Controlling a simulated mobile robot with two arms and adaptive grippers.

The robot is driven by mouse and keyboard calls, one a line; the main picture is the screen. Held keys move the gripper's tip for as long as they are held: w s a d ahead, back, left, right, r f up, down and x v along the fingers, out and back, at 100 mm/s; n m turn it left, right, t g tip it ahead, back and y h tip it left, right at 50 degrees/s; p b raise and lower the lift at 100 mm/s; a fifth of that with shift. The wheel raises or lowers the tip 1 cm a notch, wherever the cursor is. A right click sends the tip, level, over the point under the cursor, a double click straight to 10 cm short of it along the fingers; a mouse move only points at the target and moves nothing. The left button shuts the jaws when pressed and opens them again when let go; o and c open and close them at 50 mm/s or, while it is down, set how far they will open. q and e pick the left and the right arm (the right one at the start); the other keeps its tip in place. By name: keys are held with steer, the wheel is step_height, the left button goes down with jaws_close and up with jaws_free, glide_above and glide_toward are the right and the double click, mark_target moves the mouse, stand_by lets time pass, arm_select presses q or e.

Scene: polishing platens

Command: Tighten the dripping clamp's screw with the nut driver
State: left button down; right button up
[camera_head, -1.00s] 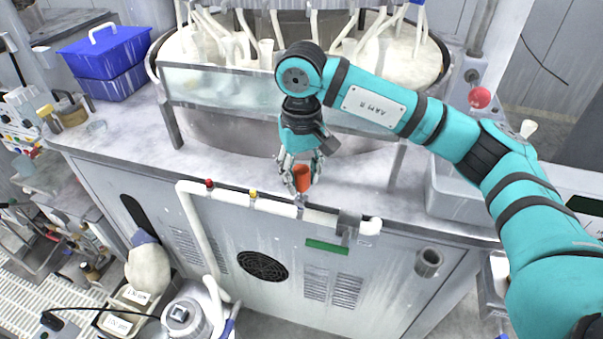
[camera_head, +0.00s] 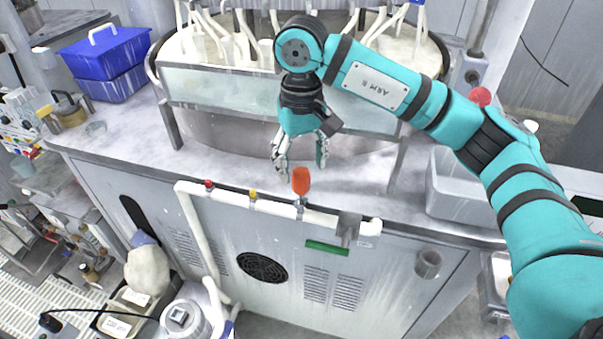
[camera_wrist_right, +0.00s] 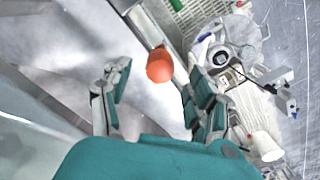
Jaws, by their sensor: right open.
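The nut driver's orange handle (camera_head: 301,181) stands upright at the white pipe (camera_head: 322,219) on the cabinet's front edge. Its lower end meets a metal clamp (camera_head: 300,207) on the pipe; how it sits on the screw is too small to tell. The handle also shows in the right wrist view (camera_wrist_right: 159,65), between and beyond the fingertips. My right gripper (camera_head: 301,160) is open and empty, just above and behind the handle, apart from it. Clamps with a red mark (camera_head: 209,184) and a yellow mark (camera_head: 252,195) sit further left. No drip is clearly visible. My left gripper is out of view.
The polishing machine's clear guard (camera_head: 225,85) stands behind the gripper. A grey bracket (camera_head: 348,226) and a green strip (camera_head: 327,247) lie right of the clamp. A grey tray (camera_head: 455,185) is at the right, blue bins (camera_head: 110,60) at the left. The worktop between is mostly clear.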

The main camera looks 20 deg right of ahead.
step_height(320, 180, up, 8)
stand_by(0.5)
